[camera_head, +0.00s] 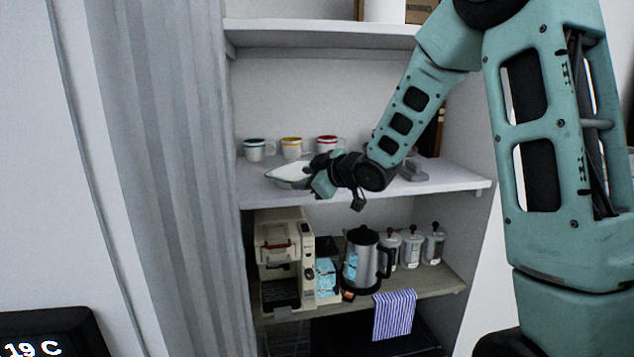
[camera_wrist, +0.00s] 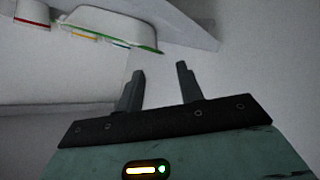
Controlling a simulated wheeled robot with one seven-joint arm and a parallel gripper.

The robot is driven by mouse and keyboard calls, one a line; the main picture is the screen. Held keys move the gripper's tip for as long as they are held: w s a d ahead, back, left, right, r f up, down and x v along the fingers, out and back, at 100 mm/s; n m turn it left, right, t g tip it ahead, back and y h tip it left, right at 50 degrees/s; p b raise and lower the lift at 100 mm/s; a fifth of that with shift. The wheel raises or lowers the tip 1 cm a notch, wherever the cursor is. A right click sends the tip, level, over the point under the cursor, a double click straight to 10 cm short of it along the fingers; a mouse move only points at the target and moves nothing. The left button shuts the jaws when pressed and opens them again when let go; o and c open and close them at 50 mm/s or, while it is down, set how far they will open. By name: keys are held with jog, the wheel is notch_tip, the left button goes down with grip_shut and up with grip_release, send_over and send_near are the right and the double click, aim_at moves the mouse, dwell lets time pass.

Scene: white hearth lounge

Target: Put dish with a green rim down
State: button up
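The white dish with a green rim (camera_head: 285,174) is at the front left of the middle shelf (camera_head: 440,178) in the head view. My gripper (camera_head: 318,184) is just right of it and hides its right end. In the wrist view the dish (camera_wrist: 112,27) shows at the upper left, its green edge beyond the fingertips. My gripper (camera_wrist: 161,70) has its two fingers apart with only pale background between them. The dish appears clear of the fingers. Whether its whole base rests on the shelf is hard to tell.
Mugs with a blue rim (camera_head: 254,150), yellow rim (camera_head: 291,148) and red rim (camera_head: 326,145) stand behind the dish. A coffee machine (camera_head: 283,262), a kettle (camera_head: 361,262), several canisters (camera_head: 411,248) and a striped cloth (camera_head: 394,315) occupy the shelf below. A grey curtain (camera_head: 165,180) hangs left.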

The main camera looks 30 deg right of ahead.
jog(key=shift+v, duration=2.15)
jog(key=shift+f, duration=0.1)
